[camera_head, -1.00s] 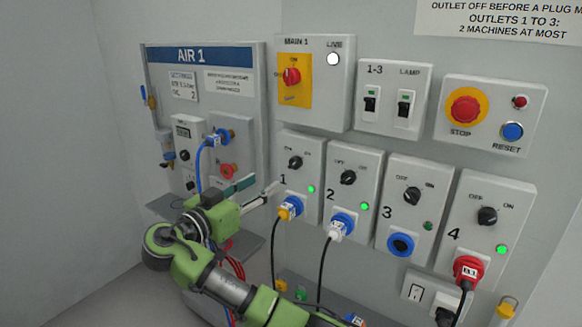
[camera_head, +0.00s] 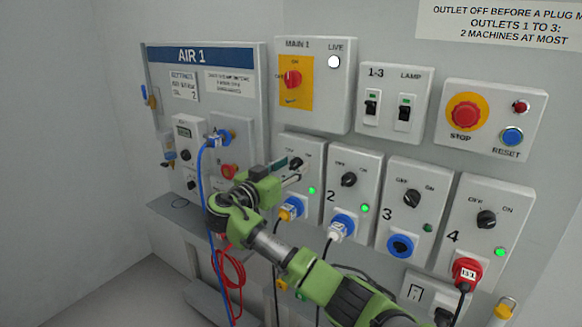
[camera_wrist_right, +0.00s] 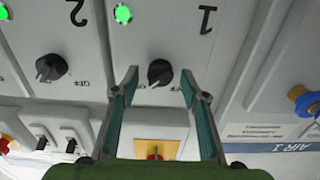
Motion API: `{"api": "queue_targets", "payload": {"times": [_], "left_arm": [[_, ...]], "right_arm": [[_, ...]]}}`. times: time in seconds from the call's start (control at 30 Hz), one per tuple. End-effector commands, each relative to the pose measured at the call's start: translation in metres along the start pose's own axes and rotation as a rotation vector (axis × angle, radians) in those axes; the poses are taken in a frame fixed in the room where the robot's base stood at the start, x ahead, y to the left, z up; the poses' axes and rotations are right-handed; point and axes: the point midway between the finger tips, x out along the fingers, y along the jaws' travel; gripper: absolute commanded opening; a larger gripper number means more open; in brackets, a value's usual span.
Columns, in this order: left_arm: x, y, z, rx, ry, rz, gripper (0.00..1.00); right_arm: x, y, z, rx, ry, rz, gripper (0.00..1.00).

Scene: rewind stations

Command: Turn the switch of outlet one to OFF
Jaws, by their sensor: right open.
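Outlet one's box (camera_head: 315,151) is light grey, with a black rotary switch (camera_head: 297,163), a lit green lamp (camera_head: 311,190) and a yellow plug (camera_head: 289,209) in its blue socket. In the head view my right gripper (camera_head: 290,172) is at this switch and partly covers the box, including its number. In the wrist view, which is upside down, the right gripper (camera_wrist_right: 160,77) is open. Its two fingers stand on either side of the black switch (camera_wrist_right: 159,72), with gaps and nothing gripped. I cannot tell the switch's exact pointing. My left gripper is not in view.
Outlet two (camera_head: 352,163), outlet three (camera_head: 416,182) and outlet four (camera_head: 491,203) stand to the right. The main switch box (camera_head: 325,62) is just above outlet one. The AIR 1 panel (camera_head: 242,110) with a blue hose (camera_head: 207,180) is to the left.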

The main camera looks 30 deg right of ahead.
Motion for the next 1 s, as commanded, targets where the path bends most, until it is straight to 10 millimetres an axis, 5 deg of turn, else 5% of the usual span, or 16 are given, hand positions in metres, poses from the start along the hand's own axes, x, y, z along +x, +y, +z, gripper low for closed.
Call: {"api": "queue_targets", "payload": {"times": [0.17, 0.33, 1.0], "left_arm": [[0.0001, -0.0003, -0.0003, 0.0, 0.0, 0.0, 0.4], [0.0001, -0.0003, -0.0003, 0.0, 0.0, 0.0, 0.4], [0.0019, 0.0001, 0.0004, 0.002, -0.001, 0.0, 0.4]], "right_arm": [[0.0, -0.0001, 0.0001, 0.0, 0.0, 0.0, 0.41], [-0.0001, -0.0001, 0.0001, 0.0, 0.0, 0.0, 0.03], [-0.0005, -0.0011, 0.0014, -0.217, -0.003, -0.001, 0.03]]}}
